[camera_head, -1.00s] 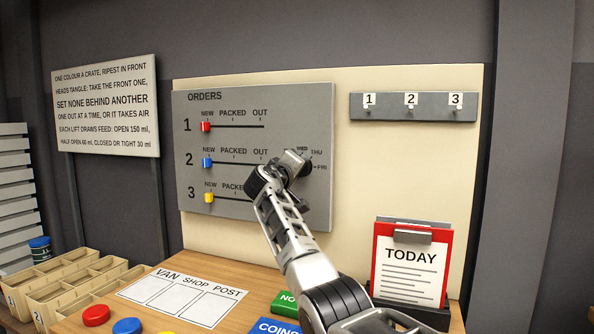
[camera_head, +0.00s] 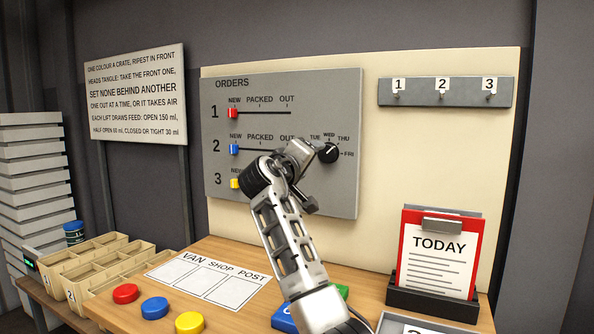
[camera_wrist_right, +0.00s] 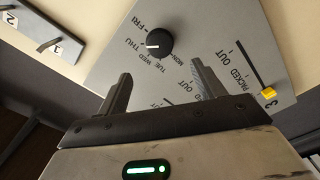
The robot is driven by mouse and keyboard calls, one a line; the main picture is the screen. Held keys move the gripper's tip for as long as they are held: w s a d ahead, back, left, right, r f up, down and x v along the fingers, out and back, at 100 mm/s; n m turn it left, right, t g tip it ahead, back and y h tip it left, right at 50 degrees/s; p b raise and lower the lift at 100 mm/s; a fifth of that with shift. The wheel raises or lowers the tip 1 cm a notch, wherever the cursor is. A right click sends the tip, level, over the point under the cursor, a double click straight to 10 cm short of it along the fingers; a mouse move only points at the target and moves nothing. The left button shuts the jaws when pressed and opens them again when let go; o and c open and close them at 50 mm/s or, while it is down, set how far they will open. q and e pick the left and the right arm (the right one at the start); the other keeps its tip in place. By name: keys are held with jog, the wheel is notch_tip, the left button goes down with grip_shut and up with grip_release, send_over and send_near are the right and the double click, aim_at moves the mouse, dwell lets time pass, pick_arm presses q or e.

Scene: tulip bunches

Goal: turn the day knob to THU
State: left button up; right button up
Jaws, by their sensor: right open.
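The round black day knob (camera_head: 328,153) sits at the right of the grey orders board (camera_head: 345,100), with day labels around its upper side. In the right wrist view, the knob (camera_wrist_right: 159,43) has a white mark that points at the THU label. My right gripper (camera_head: 306,176) is beside the knob, to its left and lower in the head view, and apart from it. In the wrist view, its two fingers (camera_wrist_right: 163,84) are spread and empty, with the knob beyond their tips. My left gripper is out of view.
Order sliders, red (camera_head: 233,113), blue (camera_head: 234,149) and yellow (camera_head: 236,183), stand at NEW. A red TODAY clipboard (camera_head: 440,250) stands at the right of the table. Coloured buttons (camera_head: 155,307) and wooden crates (camera_head: 95,262) are at lower left. A numbered hook rail (camera_head: 445,93) hangs at upper right.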

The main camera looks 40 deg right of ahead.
jog(key=v, duration=0.5)
jog(key=shift+s+a, duration=0.15)
jog(key=shift+a, duration=0.1)
